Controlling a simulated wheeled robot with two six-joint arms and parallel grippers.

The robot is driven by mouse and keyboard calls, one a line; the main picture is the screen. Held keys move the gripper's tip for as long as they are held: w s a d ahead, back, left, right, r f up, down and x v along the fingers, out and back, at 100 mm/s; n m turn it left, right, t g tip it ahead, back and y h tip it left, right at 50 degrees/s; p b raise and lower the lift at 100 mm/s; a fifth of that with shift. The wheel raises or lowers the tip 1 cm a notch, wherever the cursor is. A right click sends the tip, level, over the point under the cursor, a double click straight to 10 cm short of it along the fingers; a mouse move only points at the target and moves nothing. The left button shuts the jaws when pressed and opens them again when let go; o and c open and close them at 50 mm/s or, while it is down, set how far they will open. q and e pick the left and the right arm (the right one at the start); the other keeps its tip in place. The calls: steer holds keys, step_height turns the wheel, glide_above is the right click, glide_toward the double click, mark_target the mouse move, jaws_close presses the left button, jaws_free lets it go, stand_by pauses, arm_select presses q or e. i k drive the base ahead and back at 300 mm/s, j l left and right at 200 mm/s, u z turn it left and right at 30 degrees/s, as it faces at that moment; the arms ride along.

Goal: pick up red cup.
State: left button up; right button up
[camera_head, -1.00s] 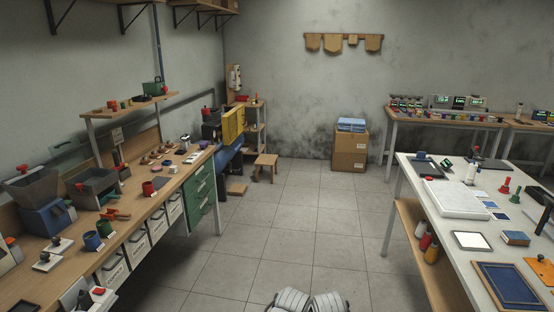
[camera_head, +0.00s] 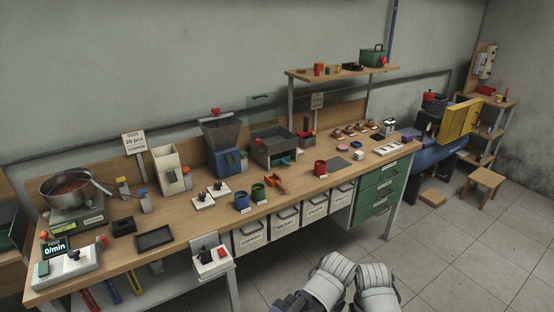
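A red cup (camera_head: 320,168) stands upright on the wooden workbench (camera_head: 205,232), right of the middle of its top. A blue cup (camera_head: 242,201) and a green cup (camera_head: 258,193) stand to its left near the front edge. An orange-red scoop (camera_head: 276,184) lies between the green cup and the red cup. White ribbed parts of my two arms show at the bottom, in front of the bench and well apart from the cup. I see no gripper fingers, and nothing touches the red cup.
A dark flat pad (camera_head: 338,163) lies right of the red cup. A blue hopper machine (camera_head: 224,150) and a grey bin (camera_head: 274,147) stand behind. White drawers and a green drawer cabinet (camera_head: 384,188) are under the bench.

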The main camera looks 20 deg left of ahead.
mark_target(320, 168)
steer(key=i+l+u, duration=0.2)
steer(key=u, duration=0.15)
steer(key=i+l+u, duration=0.55)
steer(key=u, duration=0.15)
steer(key=l, duration=0.1)
